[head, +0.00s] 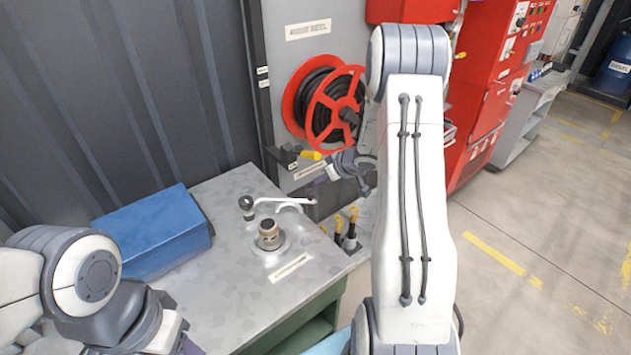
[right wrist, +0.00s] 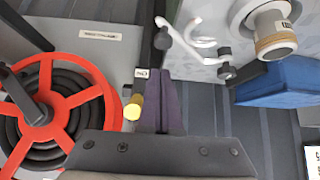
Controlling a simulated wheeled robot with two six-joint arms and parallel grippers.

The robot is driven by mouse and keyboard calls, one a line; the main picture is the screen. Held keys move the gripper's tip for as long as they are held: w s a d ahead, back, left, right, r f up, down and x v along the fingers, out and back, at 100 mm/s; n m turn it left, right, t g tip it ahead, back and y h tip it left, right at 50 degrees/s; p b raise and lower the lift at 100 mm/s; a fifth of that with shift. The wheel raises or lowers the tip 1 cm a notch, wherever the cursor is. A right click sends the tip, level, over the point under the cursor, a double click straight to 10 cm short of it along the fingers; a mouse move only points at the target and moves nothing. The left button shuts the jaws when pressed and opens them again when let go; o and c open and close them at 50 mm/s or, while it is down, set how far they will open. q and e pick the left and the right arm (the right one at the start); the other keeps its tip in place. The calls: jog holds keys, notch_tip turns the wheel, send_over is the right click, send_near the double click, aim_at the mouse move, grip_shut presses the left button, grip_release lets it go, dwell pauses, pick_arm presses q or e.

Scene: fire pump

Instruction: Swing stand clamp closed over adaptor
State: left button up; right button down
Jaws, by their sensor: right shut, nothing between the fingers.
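The adaptor (head: 269,232), a short metal cylinder with a tan band, stands upright on a round base on the metal table; it also shows at top right in the right wrist view (right wrist: 273,38). The white stand clamp (head: 285,201), with a dark knob at one end, lies behind the adaptor and is open, not over it. The clamp is also in the right wrist view (right wrist: 182,42). My right gripper (right wrist: 164,82) is shut and empty, near the clamp's free end and apart from the adaptor. In the head view my left gripper is at the bottom edge, its fingertips cut off.
A blue box (head: 153,232) lies on the table (head: 222,312) to the left. A red hose reel (head: 328,103) hangs on the panel behind, close to my right forearm. A yellow-tipped handle (head: 311,155) juts out below it. Yellow-topped fittings (head: 351,228) stand beside the table's right edge.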

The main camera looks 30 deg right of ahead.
jog(key=x, duration=0.9)
jog(key=shift+w+a+f, duration=0.1)
jog(key=shift+f, duration=0.05)
